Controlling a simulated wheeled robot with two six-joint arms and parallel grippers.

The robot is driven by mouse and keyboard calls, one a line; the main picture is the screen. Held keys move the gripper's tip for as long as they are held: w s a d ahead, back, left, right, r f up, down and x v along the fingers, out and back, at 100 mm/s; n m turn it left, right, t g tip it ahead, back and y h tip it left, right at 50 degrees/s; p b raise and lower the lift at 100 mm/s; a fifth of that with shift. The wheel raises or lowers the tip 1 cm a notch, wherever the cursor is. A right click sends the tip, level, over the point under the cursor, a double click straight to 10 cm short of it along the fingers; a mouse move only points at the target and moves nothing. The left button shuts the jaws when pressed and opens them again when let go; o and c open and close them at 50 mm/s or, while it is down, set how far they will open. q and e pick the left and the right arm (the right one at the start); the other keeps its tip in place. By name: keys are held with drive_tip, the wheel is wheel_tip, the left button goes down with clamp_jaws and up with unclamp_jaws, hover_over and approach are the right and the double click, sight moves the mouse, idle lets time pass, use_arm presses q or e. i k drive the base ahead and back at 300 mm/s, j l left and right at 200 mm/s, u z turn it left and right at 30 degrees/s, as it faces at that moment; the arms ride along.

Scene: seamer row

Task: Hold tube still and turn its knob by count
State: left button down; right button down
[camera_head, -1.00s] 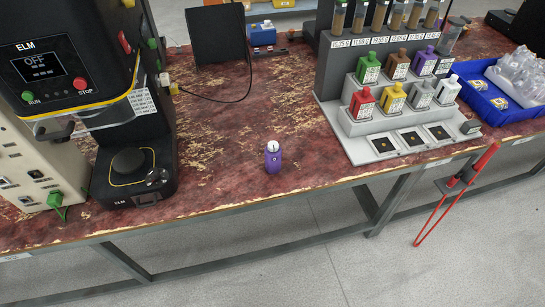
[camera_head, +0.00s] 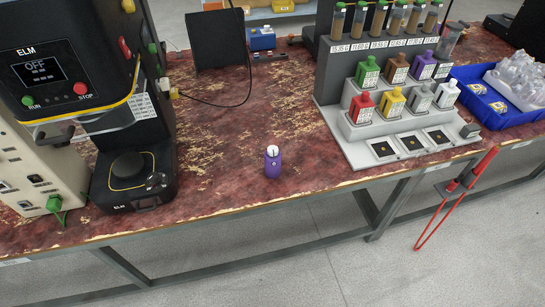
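A small purple tube (camera_head: 273,164) with a white top (camera_head: 272,149) stands upright on the worn red bench top, near its front edge. The white top looks like its knob, with a dark line on it too small to read. Nothing touches the tube. Neither of my grippers shows in the head view.
A black ELM machine (camera_head: 130,180) with a screen reading OFF stands at the left. A grey stepped rack (camera_head: 375,148) with coloured bottles stands at the right, beside a blue tray (camera_head: 520,116) of clear bags. The bench (camera_head: 225,150) around the tube is clear.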

sight(272, 151)
drive_tip(key=k+l+u, duration=0.2)
drive_tip(key=l, duration=0.25)
drive_tip(key=l+u, duration=0.15)
drive_tip(key=l, duration=0.25)
drive_tip(key=k+l+u, duration=0.2)
drive_tip(key=l, duration=0.2)
drive_tip(key=k+l+u, duration=0.2)
drive_tip(key=l, duration=0.2)
drive_tip(key=l+u, duration=0.15)
drive_tip(key=l, duration=0.25)
drive_tip(key=k+l+u, duration=0.2)
drive_tip(key=k+l, duration=0.05)
drive_tip(key=l, duration=0.05)
